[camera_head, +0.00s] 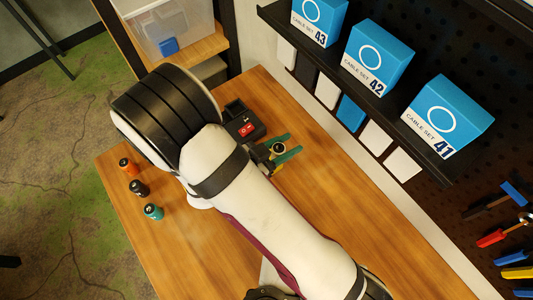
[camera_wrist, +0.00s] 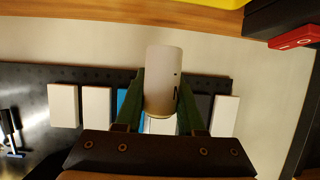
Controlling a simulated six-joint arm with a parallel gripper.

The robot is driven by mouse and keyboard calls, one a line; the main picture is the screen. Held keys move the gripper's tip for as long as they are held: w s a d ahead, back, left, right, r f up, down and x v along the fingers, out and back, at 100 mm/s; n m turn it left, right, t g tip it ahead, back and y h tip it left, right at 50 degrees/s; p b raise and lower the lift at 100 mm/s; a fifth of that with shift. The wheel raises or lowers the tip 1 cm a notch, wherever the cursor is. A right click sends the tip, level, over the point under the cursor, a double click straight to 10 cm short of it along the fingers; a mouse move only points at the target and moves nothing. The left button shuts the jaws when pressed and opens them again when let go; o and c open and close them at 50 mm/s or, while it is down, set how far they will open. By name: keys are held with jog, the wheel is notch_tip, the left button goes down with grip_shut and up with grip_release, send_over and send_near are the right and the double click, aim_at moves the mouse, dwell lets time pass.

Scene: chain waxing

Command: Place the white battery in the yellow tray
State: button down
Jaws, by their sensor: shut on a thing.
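My gripper (camera_head: 279,152), with green fingers, is above the wooden table. In the wrist view my gripper (camera_wrist: 162,105) is shut on the white battery (camera_wrist: 163,72), a white cylinder with a dark mark held between the two fingers. In the head view, the battery's end (camera_head: 277,148) shows small between the fingers. A yellow edge (camera_wrist: 190,3), probably the yellow tray, shows at the top of the wrist view, apart from the battery.
A black device (camera_head: 243,122) with a red label stands close to the gripper. Orange (camera_head: 127,167), black (camera_head: 139,189) and teal (camera_head: 152,211) batteries stand at the table's left edge. A clear bin (camera_head: 168,28) stands at the back. A shelf with blue boxes (camera_head: 379,58) lines the right wall.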

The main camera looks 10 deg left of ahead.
jog(key=a+f, duration=0.1)
jog(key=a, duration=0.1)
jog(key=a+f, duration=0.1)
jog(key=shift+w+a+f, duration=0.1)
jog(key=shift+w+a, duration=0.1)
jog(key=shift+a, duration=0.15)
jog(key=shift+a+f, duration=0.15)
jog(key=shift+f, duration=0.95)
jog(key=shift+a+f, duration=0.15)
jog(key=shift+f, duration=0.9)
jog(key=shift+f, duration=0.1)
jog(key=c, duration=0.5)
grip_release()
